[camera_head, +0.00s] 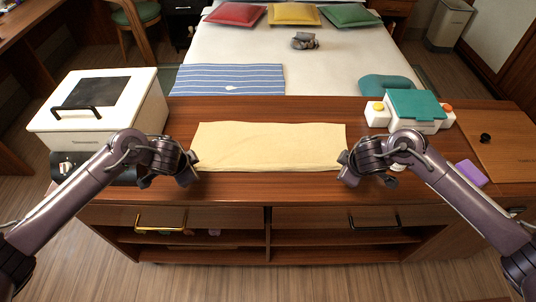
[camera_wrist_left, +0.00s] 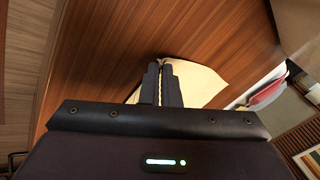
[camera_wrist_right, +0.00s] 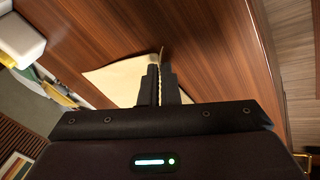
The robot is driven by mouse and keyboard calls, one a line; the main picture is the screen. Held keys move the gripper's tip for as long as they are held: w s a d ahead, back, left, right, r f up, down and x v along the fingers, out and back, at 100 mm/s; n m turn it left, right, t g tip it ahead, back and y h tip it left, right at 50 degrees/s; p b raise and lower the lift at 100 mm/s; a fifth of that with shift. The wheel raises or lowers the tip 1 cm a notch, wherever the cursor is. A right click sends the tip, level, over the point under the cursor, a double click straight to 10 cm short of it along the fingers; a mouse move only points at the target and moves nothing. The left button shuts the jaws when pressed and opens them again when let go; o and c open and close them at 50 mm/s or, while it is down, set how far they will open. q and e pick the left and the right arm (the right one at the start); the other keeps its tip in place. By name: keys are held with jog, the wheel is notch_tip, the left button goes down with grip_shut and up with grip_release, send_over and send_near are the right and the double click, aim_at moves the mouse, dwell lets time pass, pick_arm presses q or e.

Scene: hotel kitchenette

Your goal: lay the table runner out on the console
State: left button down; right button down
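The pale yellow table runner (camera_head: 268,147) lies spread almost flat across the middle of the wooden console (camera_head: 300,187). It is wider than it is deep, with slight ripples. My left gripper (camera_head: 192,170) is at its front left corner; in the left wrist view the fingers (camera_wrist_left: 161,82) are closed with a thin fold of the runner (camera_wrist_left: 203,82) between them. My right gripper (camera_head: 346,170) is at its front right corner; in the right wrist view its fingers (camera_wrist_right: 160,82) are likewise closed on a fold of the runner (camera_wrist_right: 116,80).
A white box appliance with a dark lid panel (camera_head: 98,110) stands at the console's left. A white and teal appliance (camera_head: 412,108) stands at the right, near a purple block (camera_head: 471,172). A bed (camera_head: 290,55) lies behind. Bare wood shows in front of the runner.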

pick_arm(q)
jog(key=c, duration=1.4)
grip_release()
pick_arm(e)
jog(key=c, duration=1.4)
grip_release()
pick_arm(q)
jog(key=shift+o, duration=0.4)
jog(key=shift+f, duration=0.1)
pick_arm(e)
jog(key=shift+o, duration=0.4)
jog(key=shift+f, duration=0.1)
pick_arm(q)
jog(key=shift+s, duration=0.1)
pick_arm(e)
jog(key=shift+s, duration=0.1)
pick_arm(q)
jog(key=shift+d+r, duration=0.1)
jog(key=shift+r, duration=0.15)
pick_arm(e)
jog(key=shift+a+r, duration=0.1)
jog(key=shift+r, duration=0.15)
pick_arm(q)
jog(key=v, duration=1)
jog(key=shift+s, duration=0.5)
pick_arm(e)
jog(key=v, duration=1)
jog(key=shift+s, duration=0.5)
